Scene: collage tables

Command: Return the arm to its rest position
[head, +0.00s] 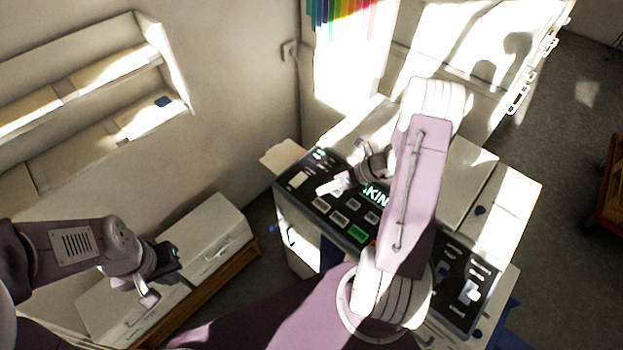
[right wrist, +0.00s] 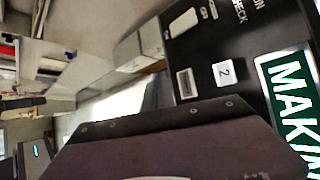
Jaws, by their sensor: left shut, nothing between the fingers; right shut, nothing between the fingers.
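My right arm reaches over a machine with a black control panel (head: 340,215). My right gripper (head: 326,188) is shut and empty, above the panel's left part. In the right wrist view, the panel (right wrist: 210,50) shows close up with a white button marked 2 (right wrist: 228,73) and a green lettered sign (right wrist: 290,85). I cannot tell whether the fingertips touch the panel. My left gripper (head: 148,298) is shut and empty at the lower left, over the white boxes. My right arm hides the middle right of the panel.
White boxes (head: 205,238) stand on a wooden bench along the wall at the left. Wall shelves (head: 95,85) are above them. Coloured strips (head: 342,14) hang at the back. Grey floor (head: 560,130) is open at the right.

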